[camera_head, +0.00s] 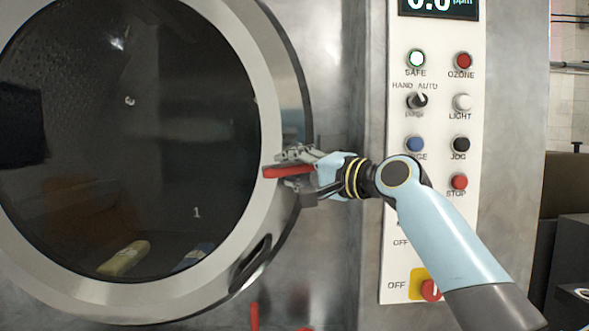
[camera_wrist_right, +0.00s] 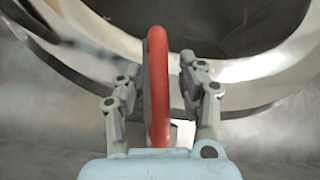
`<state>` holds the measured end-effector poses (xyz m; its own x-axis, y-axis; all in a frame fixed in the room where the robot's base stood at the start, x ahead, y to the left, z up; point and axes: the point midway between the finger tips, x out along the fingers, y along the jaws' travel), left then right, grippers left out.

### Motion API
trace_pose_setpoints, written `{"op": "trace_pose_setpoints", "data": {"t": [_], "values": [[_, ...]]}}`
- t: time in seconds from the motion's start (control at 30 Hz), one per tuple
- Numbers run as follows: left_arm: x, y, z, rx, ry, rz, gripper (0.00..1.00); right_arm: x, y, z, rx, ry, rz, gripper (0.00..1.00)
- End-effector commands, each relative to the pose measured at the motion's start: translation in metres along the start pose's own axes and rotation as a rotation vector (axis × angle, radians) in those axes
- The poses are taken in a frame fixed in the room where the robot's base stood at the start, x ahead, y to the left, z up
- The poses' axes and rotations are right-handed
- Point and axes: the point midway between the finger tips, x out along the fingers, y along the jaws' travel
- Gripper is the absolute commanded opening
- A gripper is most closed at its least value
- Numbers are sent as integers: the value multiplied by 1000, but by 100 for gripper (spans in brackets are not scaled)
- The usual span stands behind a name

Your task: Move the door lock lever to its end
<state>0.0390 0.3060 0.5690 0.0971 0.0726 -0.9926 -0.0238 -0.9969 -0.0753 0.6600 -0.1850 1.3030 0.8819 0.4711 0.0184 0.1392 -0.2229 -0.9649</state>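The door lock lever is a red handle (camera_head: 286,171) at the right rim of the round door, lying nearly level in the head view. My right gripper (camera_head: 292,170) is at the lever, with its fingers on either side of it. In the right wrist view the lever (camera_wrist_right: 159,85) stands between the two fingers (camera_wrist_right: 170,85). The left finger is very close to it; whether they touch I cannot tell. A gap shows between the lever and the right finger. The lever's mount is partly hidden by the gripper. My left gripper is not in view.
The large round door (camera_head: 282,60) has dark glass and a metal rim with a dark handle (camera_head: 252,263). A panel (camera_head: 437,130) of buttons and switches stands right of the lever, behind my right arm. Another red handle (camera_head: 254,316) shows below the door.

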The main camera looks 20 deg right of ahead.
Motion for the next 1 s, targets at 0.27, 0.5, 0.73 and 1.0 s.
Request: {"op": "trace_pose_setpoints", "data": {"t": [0.27, 0.5, 0.73, 1.0], "values": [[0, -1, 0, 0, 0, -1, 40, 0, 0, 0, 0, 0, 1, 19], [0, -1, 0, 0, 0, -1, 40, 0, 1, 0, 0, 0, 1, 0], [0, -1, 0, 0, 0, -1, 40, -1, 1, 0, -1, 0, 2, 0], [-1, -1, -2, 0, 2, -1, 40, 4, 4, -2, -19, -4, 19, 0]]}}
